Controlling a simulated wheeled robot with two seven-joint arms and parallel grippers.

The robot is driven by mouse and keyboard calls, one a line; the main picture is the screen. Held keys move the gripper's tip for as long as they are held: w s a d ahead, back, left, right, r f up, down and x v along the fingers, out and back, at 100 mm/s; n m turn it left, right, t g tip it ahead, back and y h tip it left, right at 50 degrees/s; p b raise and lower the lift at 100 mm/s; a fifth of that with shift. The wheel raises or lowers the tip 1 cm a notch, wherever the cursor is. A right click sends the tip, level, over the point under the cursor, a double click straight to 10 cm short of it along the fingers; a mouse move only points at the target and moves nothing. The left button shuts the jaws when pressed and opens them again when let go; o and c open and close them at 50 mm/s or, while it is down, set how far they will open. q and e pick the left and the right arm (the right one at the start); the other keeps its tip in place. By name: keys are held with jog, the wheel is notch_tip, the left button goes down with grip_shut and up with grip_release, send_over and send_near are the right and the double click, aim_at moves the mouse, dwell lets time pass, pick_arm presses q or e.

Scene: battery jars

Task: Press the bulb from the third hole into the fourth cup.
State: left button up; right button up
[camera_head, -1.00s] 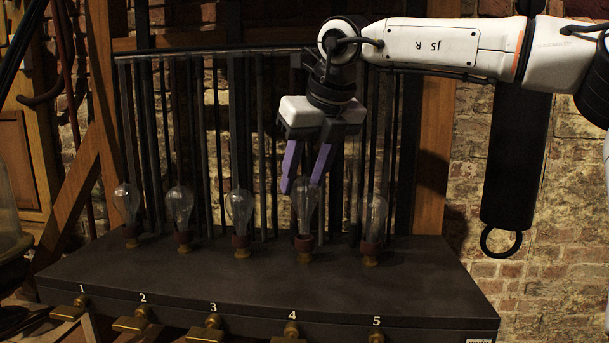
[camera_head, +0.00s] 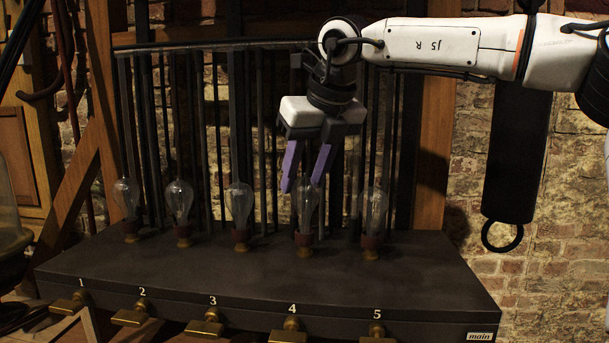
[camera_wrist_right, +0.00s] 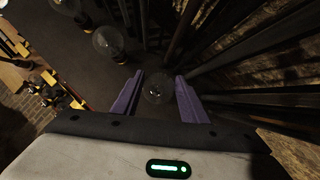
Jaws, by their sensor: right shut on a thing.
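Clear glass bulbs stand upright in a row of red-brown cups on a dark bench. My right gripper (camera_head: 304,188) points down with its purple fingers at the bulb (camera_head: 307,204) over the fourth cup (camera_head: 304,242). It is shut on that bulb, which also shows between the fingers in the right wrist view (camera_wrist_right: 158,88). The bulb looks upright, with its base at the cup; I cannot tell how deep it sits. A bulb (camera_head: 239,205) also stands at the third position. My left gripper is not in view.
Other bulbs stand at the first (camera_head: 127,197), second (camera_head: 179,203) and fifth (camera_head: 373,210) positions, the fifth close beside my gripper. Dark vertical bars (camera_head: 215,150) rise behind the row. Brass knobs (camera_head: 204,325) line the numbered front edge. The bench top ahead of the cups is clear.

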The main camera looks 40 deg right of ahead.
jog(key=shift+f+b, duration=0.5)
jog(key=shift+f, duration=0.2)
dwell(0.3)
jog(key=o, duration=1.3)
jog(key=shift+c, duration=0.2)
jog(key=v, duration=1)
jog(key=shift+r, duration=0.2)
